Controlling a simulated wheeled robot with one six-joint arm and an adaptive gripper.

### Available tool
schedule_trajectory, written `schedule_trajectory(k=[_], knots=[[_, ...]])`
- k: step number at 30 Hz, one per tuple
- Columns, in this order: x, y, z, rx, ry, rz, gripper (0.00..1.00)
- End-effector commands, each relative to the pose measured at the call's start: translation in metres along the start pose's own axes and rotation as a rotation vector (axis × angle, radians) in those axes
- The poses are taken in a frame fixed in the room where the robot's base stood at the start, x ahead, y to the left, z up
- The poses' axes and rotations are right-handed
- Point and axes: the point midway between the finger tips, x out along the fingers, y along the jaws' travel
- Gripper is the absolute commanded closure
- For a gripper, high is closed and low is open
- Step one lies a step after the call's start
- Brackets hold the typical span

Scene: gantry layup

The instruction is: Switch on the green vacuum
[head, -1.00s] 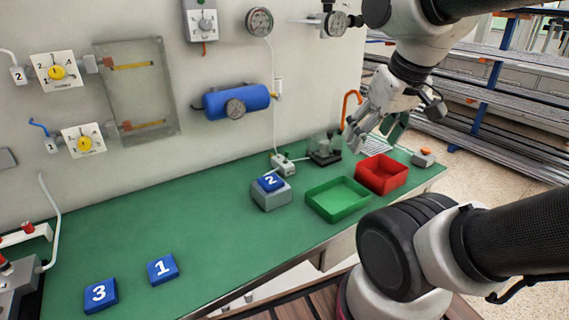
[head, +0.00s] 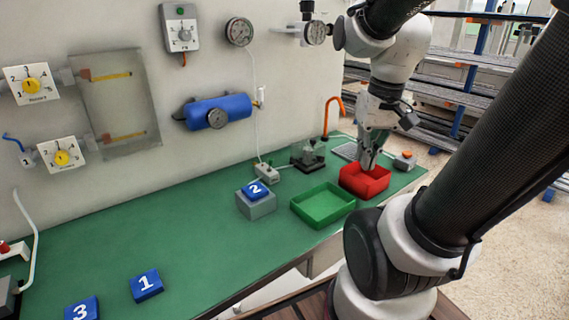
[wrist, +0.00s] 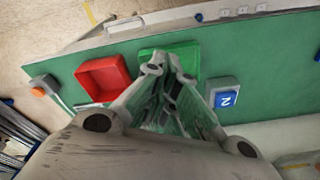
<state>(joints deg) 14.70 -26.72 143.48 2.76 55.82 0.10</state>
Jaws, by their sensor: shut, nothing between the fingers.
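No part is plainly labelled as the green vacuum. A grey wall box (head: 180,27) with a round dial and a small green mark is at the top of the head view. A blue cylinder (head: 214,111) with a gauge hangs on the wall below it. My gripper (head: 368,163) points down, shut and empty, by the red tray (head: 364,182) at the right end of the green bench. In the wrist view the fingers (wrist: 172,62) come together in front of the green tray (wrist: 187,57), hiding part of it. My gripper is well away from the wall box.
The green tray (head: 322,205) and a grey block with blue tile 2 (head: 256,201) stand left of the red tray. Tile 1 (head: 146,284) and tile 3 (head: 82,311) lie at the front left. Yellow-knob dials (head: 31,85) are on the wall. An orange-button box (head: 404,161) is at right.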

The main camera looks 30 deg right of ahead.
Motion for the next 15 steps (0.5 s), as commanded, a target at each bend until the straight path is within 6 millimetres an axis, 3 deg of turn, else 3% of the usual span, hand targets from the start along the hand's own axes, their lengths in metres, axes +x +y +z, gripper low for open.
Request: schedule_trajectory(k=[8,15], knots=[[0.051,0.015,-0.022,0.393,-0.212,-0.148,1.0],[0.099,0.017,-0.055,0.828,-0.363,-0.345,1.0]])
